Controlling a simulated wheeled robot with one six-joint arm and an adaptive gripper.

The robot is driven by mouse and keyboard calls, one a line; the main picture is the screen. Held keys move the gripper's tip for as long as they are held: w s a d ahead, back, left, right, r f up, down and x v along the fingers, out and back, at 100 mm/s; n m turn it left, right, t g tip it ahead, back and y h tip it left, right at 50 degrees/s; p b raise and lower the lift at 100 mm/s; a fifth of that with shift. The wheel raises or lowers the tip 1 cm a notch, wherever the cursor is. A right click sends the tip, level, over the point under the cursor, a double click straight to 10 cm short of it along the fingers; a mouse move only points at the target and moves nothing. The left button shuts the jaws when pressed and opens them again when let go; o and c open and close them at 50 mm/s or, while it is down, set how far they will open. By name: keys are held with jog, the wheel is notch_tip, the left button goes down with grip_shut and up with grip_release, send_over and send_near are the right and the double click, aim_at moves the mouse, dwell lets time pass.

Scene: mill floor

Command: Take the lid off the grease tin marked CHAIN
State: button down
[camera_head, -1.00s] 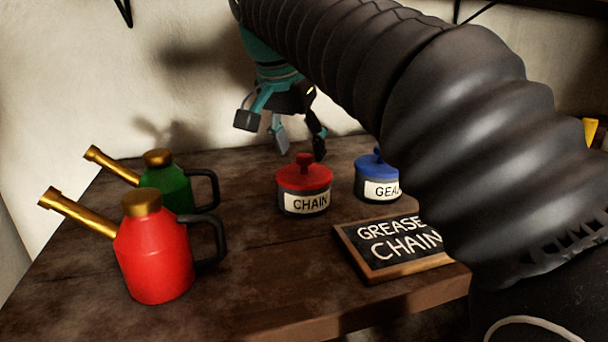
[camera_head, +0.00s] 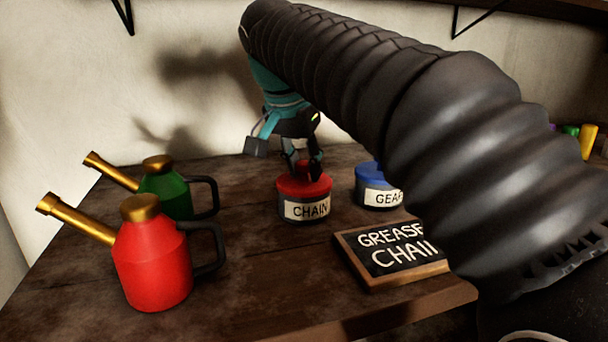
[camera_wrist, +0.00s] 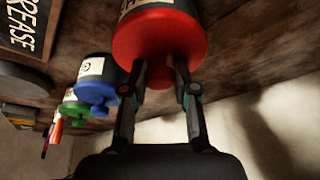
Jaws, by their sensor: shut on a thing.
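The grease tin marked CHAIN (camera_head: 306,210) stands upright on the wooden bench, a dark tin with a white label. Its red lid (camera_head: 293,189) sits on top of it; the lid also shows large in the wrist view (camera_wrist: 150,45). My gripper (camera_head: 304,174) is over the tin, pointing down, with its fingers shut on the knob of the red lid. In the wrist view the two fingers (camera_wrist: 160,85) lie either side of the knob. The fingers partly hide the knob.
A blue-lidded tin marked GEAR (camera_head: 372,186) stands just right, partly behind my arm. A chalkboard (camera_head: 390,253) reading GREASE CHAIN lies in front. A red oil can (camera_head: 152,262) and a green one (camera_head: 163,188) stand left. The wrist view shows a green-lidded tin (camera_wrist: 74,107).

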jog(key=shift+r, duration=0.1)
jog(key=shift+r, duration=0.45)
jog(key=r, duration=0.2)
jog(key=r+p, duration=0.1)
jog(key=shift+w+d+r, duration=0.1)
jog(key=shift+d+r, duration=0.2)
jog(key=d+r, duration=0.6)
jog(key=d, duration=0.5)
jog(key=shift+w+r, duration=0.2)
jog(key=shift+w, duration=0.15)
